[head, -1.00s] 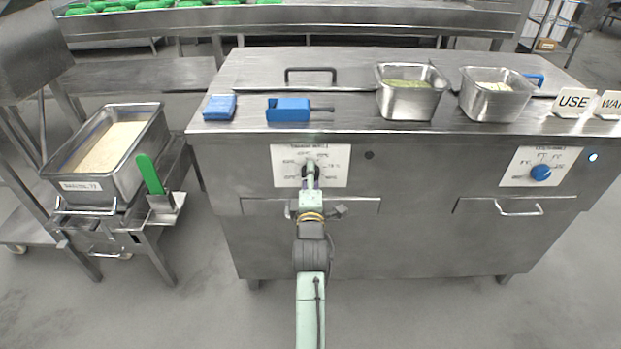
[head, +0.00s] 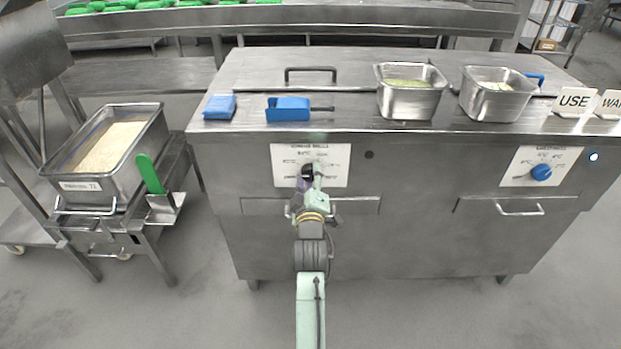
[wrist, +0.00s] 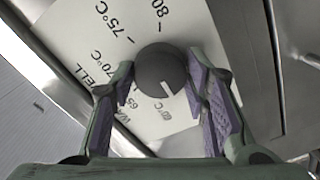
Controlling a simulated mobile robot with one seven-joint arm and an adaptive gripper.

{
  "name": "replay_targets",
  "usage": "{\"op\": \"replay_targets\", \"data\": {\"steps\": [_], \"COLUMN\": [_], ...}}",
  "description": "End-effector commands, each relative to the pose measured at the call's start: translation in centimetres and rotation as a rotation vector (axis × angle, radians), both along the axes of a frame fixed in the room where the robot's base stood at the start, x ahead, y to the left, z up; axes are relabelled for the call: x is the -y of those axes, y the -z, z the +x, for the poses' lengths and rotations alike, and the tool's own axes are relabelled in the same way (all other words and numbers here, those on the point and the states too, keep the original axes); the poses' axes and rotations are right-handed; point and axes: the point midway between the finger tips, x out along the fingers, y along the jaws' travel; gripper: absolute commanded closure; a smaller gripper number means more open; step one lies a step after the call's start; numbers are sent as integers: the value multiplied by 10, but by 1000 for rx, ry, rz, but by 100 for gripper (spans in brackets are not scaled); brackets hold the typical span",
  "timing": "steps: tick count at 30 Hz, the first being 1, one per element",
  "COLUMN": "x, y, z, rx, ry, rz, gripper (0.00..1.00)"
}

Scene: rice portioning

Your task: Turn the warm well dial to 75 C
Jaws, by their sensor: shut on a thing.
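The warm well dial is a black round knob (wrist: 160,66) on a white label plate (head: 338,168) on the counter's front. In the wrist view its white pointer line faces the lower edge of the picture, towards a partly hidden mark that looks like 60°C. The 75°C mark is at the upper left, away from the pointer. My gripper (wrist: 165,84) is shut on the knob, with one purple-padded finger on each side. In the head view the gripper (head: 311,182) hides part of the plate and knob, and the marks there are too small to read.
A second dial, blue (head: 541,172), is on the counter's right side. Drawer handles (head: 520,210) stick out below. A blue scoop (head: 289,109) and steel pans (head: 411,102) stand on top. A rice pan (head: 70,170) is on the left cart. The floor in front is clear.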

Motion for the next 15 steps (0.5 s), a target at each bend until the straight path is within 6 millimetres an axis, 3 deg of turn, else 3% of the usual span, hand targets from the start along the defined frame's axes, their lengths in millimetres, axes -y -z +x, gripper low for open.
{"op": "replay_targets", "data": {"steps": [15], "x": [0], "y": [1], "z": [0], "rx": [-2], "ry": [0], "rz": [491], "gripper": [86]}}
